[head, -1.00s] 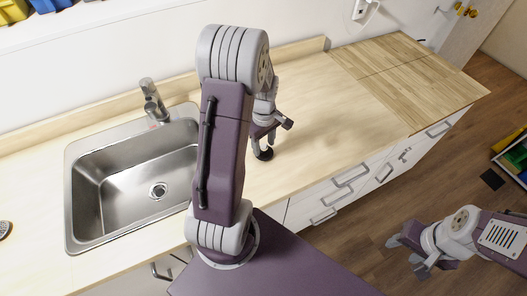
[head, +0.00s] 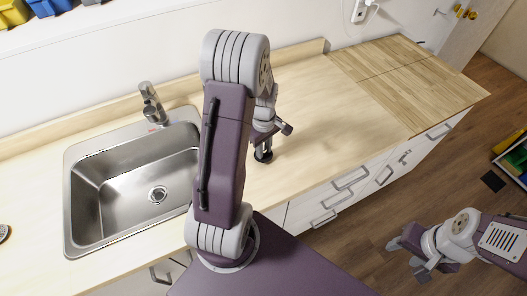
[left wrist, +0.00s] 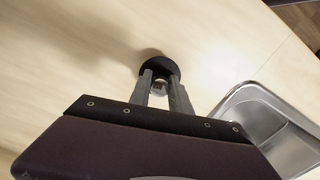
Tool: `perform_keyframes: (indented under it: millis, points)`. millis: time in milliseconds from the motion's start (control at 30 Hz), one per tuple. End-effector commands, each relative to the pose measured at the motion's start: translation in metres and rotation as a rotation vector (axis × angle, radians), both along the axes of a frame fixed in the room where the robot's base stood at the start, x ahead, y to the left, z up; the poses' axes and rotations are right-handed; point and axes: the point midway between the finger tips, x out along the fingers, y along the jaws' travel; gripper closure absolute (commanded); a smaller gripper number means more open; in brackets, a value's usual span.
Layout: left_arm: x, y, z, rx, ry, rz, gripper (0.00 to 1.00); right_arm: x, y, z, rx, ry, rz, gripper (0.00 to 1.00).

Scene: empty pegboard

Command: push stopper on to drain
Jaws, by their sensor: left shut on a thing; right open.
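The stopper, a black disc with a small metal knob (left wrist: 159,66), is between the fingertips of my left gripper (left wrist: 160,88) in the left wrist view. In the head view the stopper (head: 263,157) is at the counter, right of the sink, below my left gripper (head: 263,146). My left gripper is shut on its knob. I cannot tell whether the disc touches the counter. The drain (head: 158,195) is an open round hole with a metal rim in the sink floor. My right gripper (head: 408,259) is open and empty, over the floor at lower right.
The steel sink (head: 88,215) is left of my left arm; its corner shows in the left wrist view (left wrist: 245,105). The faucet (head: 152,102) stands behind the basin. A round metal item (head: 4,233) is at the left edge. The counter (head: 325,125) to the right is clear.

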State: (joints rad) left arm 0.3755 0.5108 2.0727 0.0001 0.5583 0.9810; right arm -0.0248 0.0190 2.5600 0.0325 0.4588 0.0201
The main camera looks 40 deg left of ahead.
Motion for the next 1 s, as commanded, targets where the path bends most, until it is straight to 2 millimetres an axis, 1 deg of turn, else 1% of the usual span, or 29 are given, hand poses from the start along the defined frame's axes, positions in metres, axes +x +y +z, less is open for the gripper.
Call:
perform_keyframes:
  millis: [167, 400, 600, 700, 800, 1000]
  points:
    - [0.002, 0.001, 0.032, 0.003, -0.008, 0.000, 1.00, 0.000, 0.000, -0.002, 0.000, 0.000, 0.000, 0.51]
    - [-0.030, -0.045, 0.064, 0.002, -0.006, -0.005, 1.00, 0.000, 0.000, -0.009, 0.000, 0.000, 0.000, 0.51]
    - [-0.054, -0.078, 0.088, 0.001, -0.004, -0.005, 1.00, 0.000, 0.000, -0.011, 0.000, 0.000, 0.000, 0.51]
    - [-0.061, -0.088, 0.096, 0.000, -0.003, -0.004, 1.00, 0.000, 0.000, -0.011, 0.000, 0.000, 0.000, 0.51]
    - [-0.065, -0.094, 0.099, 0.000, -0.001, -0.002, 1.00, 0.000, 0.000, -0.011, 0.000, 0.000, 0.000, 0.51]
    - [-0.067, -0.096, 0.101, 0.000, 0.000, 0.000, 1.00, 0.000, 0.000, -0.011, 0.000, 0.000, 0.000, 0.51]
